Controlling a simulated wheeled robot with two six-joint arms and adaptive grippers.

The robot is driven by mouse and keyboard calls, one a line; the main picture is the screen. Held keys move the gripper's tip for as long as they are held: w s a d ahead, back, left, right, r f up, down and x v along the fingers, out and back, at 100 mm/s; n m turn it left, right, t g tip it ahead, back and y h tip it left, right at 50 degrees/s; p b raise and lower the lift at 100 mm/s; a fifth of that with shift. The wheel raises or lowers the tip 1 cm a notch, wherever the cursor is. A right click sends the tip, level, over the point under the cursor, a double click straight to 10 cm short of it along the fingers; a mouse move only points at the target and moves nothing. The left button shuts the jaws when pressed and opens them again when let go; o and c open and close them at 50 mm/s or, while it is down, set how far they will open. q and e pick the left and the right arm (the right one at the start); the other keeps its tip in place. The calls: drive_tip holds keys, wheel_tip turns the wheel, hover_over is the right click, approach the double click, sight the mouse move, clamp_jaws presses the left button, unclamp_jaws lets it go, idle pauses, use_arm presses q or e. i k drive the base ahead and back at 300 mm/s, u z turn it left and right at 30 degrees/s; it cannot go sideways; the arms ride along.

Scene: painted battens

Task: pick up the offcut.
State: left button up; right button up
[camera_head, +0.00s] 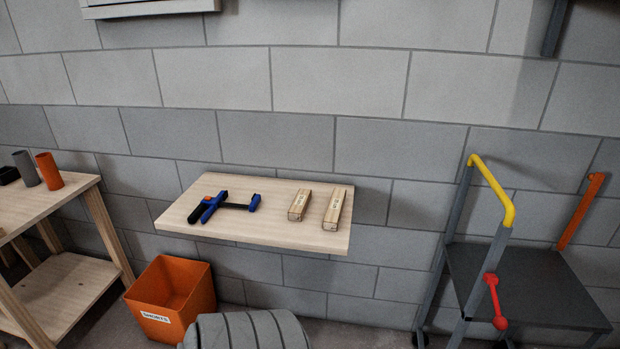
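Two short pale wooden pieces lie side by side on a wooden wall shelf (275,231), with a gap between them. The left wooden piece (299,205) looks a little shorter than the right wooden piece (334,208). Each has small dark marks on its top, too small to read. I cannot tell from looks alone which one is the offcut. Neither of my grippers is in view.
A blue and black clamp (211,207) lies on the shelf's left half. Below stands an orange bin (172,291) labelled SHORTS. A workbench (50,203) with an orange cup (49,170) and a grey cup (26,168) is left. A grey cart (525,277) with a yellow handle stands right.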

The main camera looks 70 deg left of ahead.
sight(296, 211)
drive_tip(key=u, duration=0.55)
drive_tip(key=i, duration=0.8)
drive_tip(key=u, duration=0.8)
